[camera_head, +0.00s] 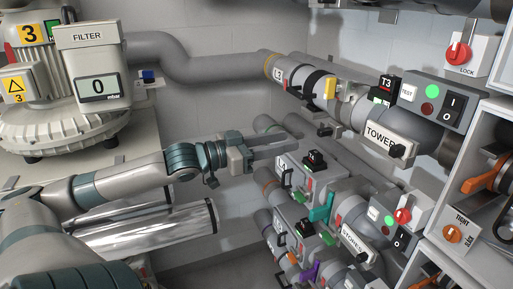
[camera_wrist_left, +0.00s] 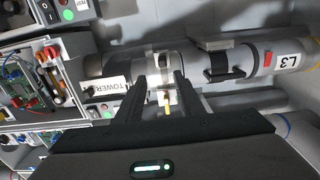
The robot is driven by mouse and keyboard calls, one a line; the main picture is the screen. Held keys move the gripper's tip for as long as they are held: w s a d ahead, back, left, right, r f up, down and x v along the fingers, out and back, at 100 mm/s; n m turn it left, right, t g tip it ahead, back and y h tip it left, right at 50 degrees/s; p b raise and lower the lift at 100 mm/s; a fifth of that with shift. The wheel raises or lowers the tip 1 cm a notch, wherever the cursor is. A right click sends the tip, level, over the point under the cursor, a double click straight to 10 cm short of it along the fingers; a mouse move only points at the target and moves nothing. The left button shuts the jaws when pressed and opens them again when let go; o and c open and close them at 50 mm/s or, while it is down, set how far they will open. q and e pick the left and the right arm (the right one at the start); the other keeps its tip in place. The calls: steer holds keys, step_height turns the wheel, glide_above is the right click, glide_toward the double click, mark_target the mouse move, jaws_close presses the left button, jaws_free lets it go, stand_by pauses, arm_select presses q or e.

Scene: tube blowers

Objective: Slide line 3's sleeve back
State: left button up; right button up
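Line 3's pipe, with an L3 label (camera_head: 278,74), runs across the upper middle of the head view. Along it are a black band (camera_head: 316,77), a silver section and a yellow tab (camera_head: 331,88); which part is the sleeve is hard to tell. In the left wrist view the L3 label (camera_wrist_left: 288,62) is at right, a black clamp (camera_wrist_left: 222,62) is mid-pipe, and the yellow tab (camera_wrist_left: 166,101) shows between my fingers. My left gripper (camera_head: 290,143) is open and empty, below the pipe in the head view. My right gripper is not in view.
A TOWER box (camera_head: 384,138) and a switch panel (camera_head: 436,100) sit right of the L3 pipe. Other pipes, with a STORES box (camera_head: 356,240), lie below right of my gripper. A filter unit (camera_head: 92,70) stands at left. Shelving (camera_head: 470,200) borders the right.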

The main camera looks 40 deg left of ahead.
arm_select(q)
steer(key=p+v, duration=0.1)
steer(key=v, duration=0.5)
stand_by(0.7)
steer(key=shift+s, duration=0.2)
